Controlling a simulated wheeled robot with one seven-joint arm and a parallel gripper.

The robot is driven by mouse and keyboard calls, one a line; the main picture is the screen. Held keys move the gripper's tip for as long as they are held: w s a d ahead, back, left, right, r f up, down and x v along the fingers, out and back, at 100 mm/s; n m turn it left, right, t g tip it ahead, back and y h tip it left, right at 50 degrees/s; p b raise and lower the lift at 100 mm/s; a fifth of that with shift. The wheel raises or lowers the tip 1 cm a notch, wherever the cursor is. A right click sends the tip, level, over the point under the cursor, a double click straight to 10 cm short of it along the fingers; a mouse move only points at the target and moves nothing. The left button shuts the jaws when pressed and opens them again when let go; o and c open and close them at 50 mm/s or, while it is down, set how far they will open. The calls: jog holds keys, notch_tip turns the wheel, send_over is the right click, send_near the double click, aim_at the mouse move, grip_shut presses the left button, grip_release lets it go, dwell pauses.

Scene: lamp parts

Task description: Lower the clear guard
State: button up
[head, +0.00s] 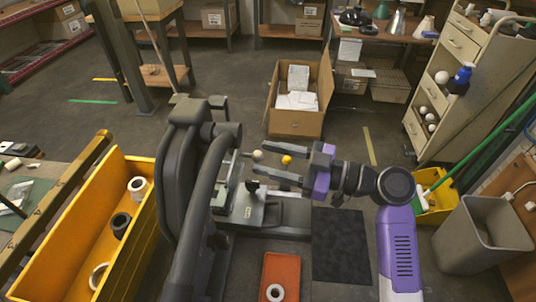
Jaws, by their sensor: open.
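A dark grey machine (187,170) with thick curved arms stands at the centre left of the head view. Its flat bed (250,208) extends to the right. A small yellow knob (286,160) and a white knob (258,155) show beside the machine. My purple and dark gripper (277,152) comes in from the right, pointing left toward the machine. Its jaws are open, and the yellow knob appears between the fingers. I cannot tell whether they touch it.
A yellow bin (75,235) with several rings stands at the left. An orange tray (281,270) holding a white ring and a black mat (341,245) lie in front. Behind are an open carton (296,123) and a drawer cart (455,50). A grey waste bin (480,235) stands right.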

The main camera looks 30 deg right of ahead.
jog(key=shift+w+a, duration=0.25)
grip_shut()
dwell(1.4)
